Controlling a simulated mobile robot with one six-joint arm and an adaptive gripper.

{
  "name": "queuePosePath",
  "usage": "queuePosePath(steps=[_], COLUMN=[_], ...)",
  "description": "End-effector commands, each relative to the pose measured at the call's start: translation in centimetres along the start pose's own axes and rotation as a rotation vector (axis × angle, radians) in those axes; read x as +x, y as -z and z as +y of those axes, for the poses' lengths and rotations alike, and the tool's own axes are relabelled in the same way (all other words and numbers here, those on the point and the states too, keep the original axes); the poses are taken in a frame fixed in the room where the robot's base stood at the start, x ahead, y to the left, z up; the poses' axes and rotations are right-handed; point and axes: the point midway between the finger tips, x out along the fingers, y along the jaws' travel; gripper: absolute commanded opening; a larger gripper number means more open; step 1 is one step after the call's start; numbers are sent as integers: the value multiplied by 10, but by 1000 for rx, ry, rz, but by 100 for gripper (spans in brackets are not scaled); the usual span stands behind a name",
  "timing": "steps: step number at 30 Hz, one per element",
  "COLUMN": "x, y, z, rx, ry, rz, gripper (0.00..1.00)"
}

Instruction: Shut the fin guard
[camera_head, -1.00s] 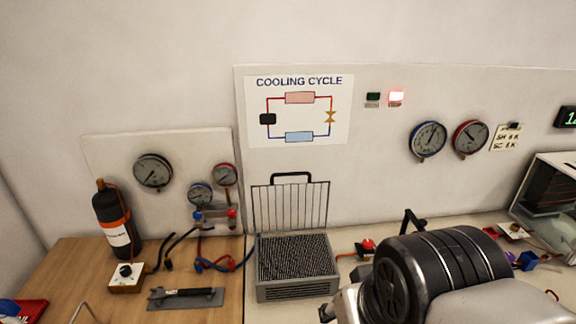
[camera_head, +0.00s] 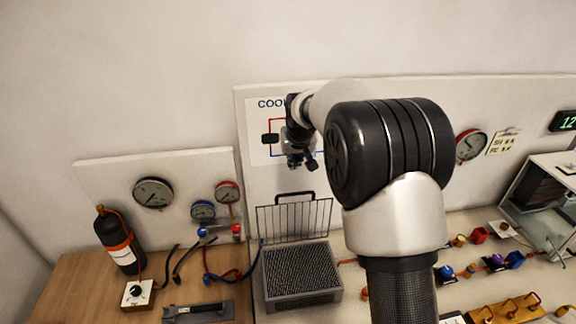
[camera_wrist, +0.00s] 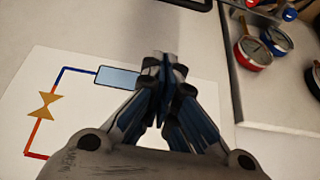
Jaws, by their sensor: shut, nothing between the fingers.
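The fin guard (camera_head: 293,222) is a dark wire grille with a black handle (camera_head: 295,197) along its top. It stands upright at the back edge of the grey finned unit (camera_head: 301,271), so the fins lie uncovered. My gripper (camera_head: 300,163) is raised in front of the cooling cycle poster, above the guard's handle and apart from it. In the wrist view my gripper (camera_wrist: 165,70) is shut and empty, with the poster behind it. A dark bar at the top edge of the wrist view (camera_wrist: 185,3) looks like the guard's handle.
My arm covers part of the poster and the panel right of it. Gauges (camera_head: 153,193) hang on the left board, with a black bottle (camera_head: 120,241) on the wooden bench below. A grey tool (camera_head: 198,311) lies left of the unit. Coloured fittings (camera_head: 496,262) lie to the right.

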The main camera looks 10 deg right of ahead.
Motion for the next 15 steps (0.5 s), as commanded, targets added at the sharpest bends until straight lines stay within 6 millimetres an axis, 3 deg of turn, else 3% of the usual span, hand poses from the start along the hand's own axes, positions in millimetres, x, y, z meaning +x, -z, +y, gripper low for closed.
queuePosePath(steps=[5, 15], x=[16, 81], y=[1, 0], z=[0, 0], rx=[0, 0], ry=[0, 0], rz=[-2, -3], gripper=[0, 0])
